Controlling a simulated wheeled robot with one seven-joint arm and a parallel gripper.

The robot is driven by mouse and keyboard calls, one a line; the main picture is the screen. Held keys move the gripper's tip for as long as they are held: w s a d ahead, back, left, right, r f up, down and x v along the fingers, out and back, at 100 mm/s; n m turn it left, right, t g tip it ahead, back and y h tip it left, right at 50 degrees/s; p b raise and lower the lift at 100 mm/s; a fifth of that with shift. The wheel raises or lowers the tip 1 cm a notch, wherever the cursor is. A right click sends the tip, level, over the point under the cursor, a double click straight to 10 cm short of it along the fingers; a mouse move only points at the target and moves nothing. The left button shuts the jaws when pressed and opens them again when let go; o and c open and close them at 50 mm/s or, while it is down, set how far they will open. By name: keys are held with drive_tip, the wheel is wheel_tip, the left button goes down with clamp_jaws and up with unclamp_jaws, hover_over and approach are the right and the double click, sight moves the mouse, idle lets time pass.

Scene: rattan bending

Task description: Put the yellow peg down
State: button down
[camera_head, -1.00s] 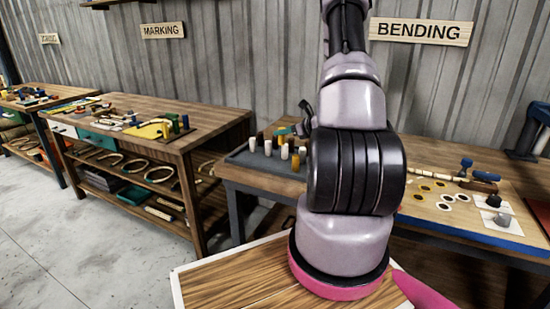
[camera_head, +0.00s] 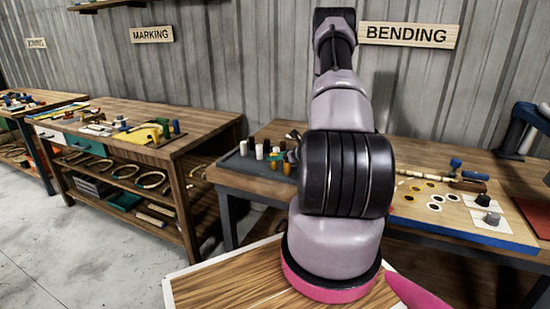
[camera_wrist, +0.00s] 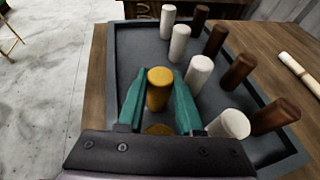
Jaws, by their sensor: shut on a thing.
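The yellow peg (camera_wrist: 158,90) stands upright between the teal fingers of my gripper (camera_wrist: 160,95) in the wrist view. The fingers are shut on it, one on each side. It is over the left part of the grey tray (camera_wrist: 137,45); I cannot tell whether its base touches the floor. White pegs (camera_wrist: 199,72) and brown pegs (camera_wrist: 238,70) stand in rows to its right. Another yellow round top (camera_wrist: 158,129) shows below it, partly hidden by my gripper. In the head view the tray (camera_head: 235,166) is left of my arm, which hides much of the gripper.
The tray lies on the left end of the wooden bending bench (camera_head: 262,182). A blue-edged board (camera_head: 455,229) with yellow and white rings is at the right. A pale rod (camera_wrist: 298,72) lies right of the tray. The tray floor left of the yellow peg is clear.

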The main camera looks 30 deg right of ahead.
drive_tip(key=c, duration=0.6)
unclamp_jaws()
drive_tip(key=shift+f, duration=0.15)
drive_tip(key=shift+o, duration=0.2)
